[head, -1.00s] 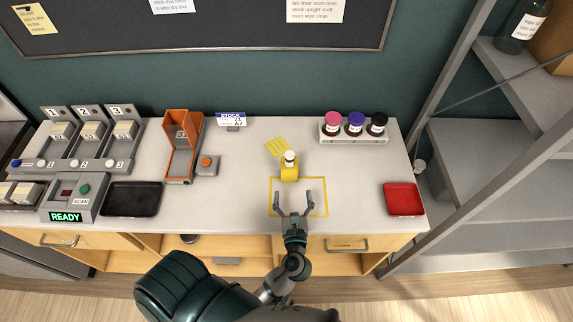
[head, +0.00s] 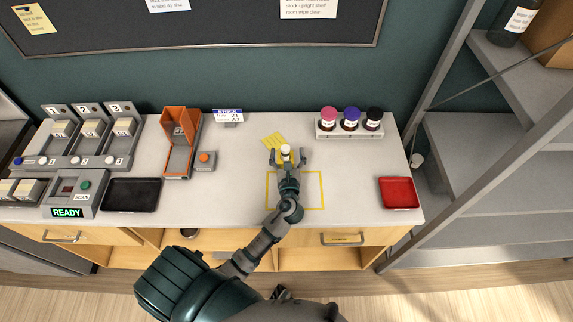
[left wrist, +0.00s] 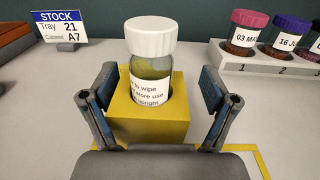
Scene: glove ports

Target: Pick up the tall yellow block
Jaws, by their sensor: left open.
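The yellow block (left wrist: 148,120) stands upright on the bench, with a white-capped vial (left wrist: 150,62) set in its top. In the head view the vial's white cap (head: 286,149) shows, while my gripper covers most of the block. My left gripper (left wrist: 160,95) is open, with one finger on each side of the block and gaps visible at both sides. It also shows in the head view (head: 287,160), reaching over the yellow outline. The label on the vial is partly readable.
A rack of capped jars (head: 349,128) stands at the back right and a red tray (head: 399,193) at the right. An orange dispenser (head: 180,145) and black tray (head: 131,194) are further left.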

